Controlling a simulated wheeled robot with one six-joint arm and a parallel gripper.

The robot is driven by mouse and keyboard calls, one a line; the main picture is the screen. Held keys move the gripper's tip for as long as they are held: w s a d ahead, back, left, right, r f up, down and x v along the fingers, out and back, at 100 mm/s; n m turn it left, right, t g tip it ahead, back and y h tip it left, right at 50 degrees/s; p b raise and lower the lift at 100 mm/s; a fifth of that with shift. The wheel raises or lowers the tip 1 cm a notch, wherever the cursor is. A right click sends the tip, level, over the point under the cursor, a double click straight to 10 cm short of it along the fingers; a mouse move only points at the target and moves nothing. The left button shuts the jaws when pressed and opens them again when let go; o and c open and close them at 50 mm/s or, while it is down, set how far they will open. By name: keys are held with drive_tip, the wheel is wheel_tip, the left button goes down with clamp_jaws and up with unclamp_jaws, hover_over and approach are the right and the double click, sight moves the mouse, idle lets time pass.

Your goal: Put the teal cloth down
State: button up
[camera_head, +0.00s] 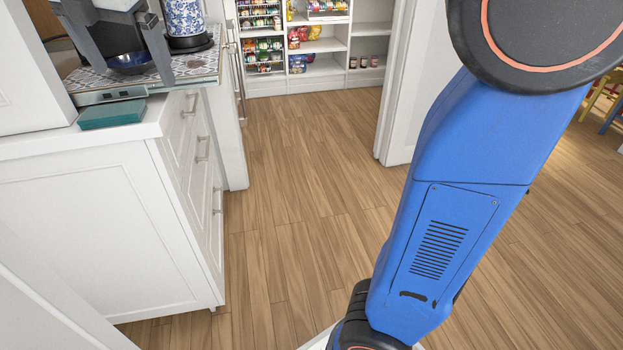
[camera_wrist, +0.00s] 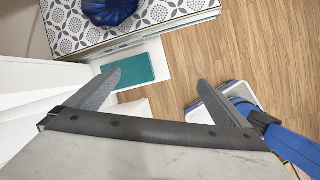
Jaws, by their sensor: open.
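The teal cloth (camera_head: 112,113) lies flat and folded on the white counter (camera_head: 60,143), near its front corner. It also shows in the wrist view (camera_wrist: 135,68), beside the left finger. My gripper (camera_head: 137,79) is at the upper left of the head view, with its two grey fingers spread apart. In the wrist view my gripper (camera_wrist: 159,76) is open, with nothing held between the fingers. The cloth looks apart from the fingers, though the exact height gap cannot be told.
A dark blue bowl (camera_head: 130,62) stands on a patterned mat (camera_head: 200,68) behind the cloth. A blue-and-white patterned canister (camera_head: 184,17) stands farther back. Drawers with handles (camera_head: 201,152) face the open wooden floor (camera_head: 300,215). Stocked shelves (camera_head: 320,45) are at the back.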

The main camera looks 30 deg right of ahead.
drive_tip(key=s+d+f+m, duration=0.6)
drive_tip(key=d+m, duration=0.1)
drive_tip(key=d, duration=0.2)
drive_tip(key=s+d+f+m, duration=0.6)
drive_tip(key=d+f+m, duration=0.1)
drive_tip(key=d, duration=0.2)
drive_tip(key=s+d+f+m, duration=0.3)
drive_tip(key=s+f+m, duration=0.2)
drive_tip(key=f+m, duration=0.1)
drive_tip(key=s+d+f+m+y, duration=0.1)
drive_tip(key=s+d+f+m, duration=0.2)
drive_tip(key=s+f+m, duration=0.3)
wheel_tip(320, 180, down, 3)
drive_tip(key=shift+s+m+t, duration=0.25)
drive_tip(key=shift+m+t, duration=0.15)
drive_tip(key=shift+m, duration=0.2)
